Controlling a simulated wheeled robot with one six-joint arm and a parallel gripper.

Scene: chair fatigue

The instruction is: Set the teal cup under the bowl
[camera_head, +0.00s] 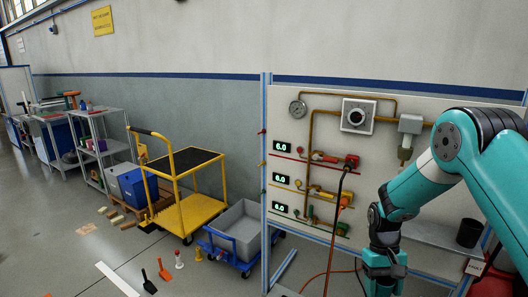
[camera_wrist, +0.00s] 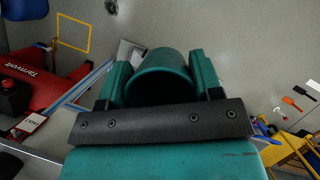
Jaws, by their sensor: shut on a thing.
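My gripper (camera_wrist: 159,78) shows from behind in the wrist view, its two teal fingers on either side of a teal cup (camera_wrist: 160,62). It is shut on the cup. The cup's dark opening faces the wrist camera, and its far end is hidden. In the camera_head view my arm hangs down at the right, and its end is cut off by the bottom edge, so the cup does not show there. I cannot make out a bowl in either view.
A pipe panel (camera_head: 285,185) with gauges stands beside my arm, with cables hanging from it. A dark container (camera_head: 469,233) is on a grey shelf (camera_head: 432,236). A grey bin (camera_head: 238,225) and yellow cart (camera_head: 190,213) stand left. A red machine (camera_wrist: 62,88) shows in the wrist view.

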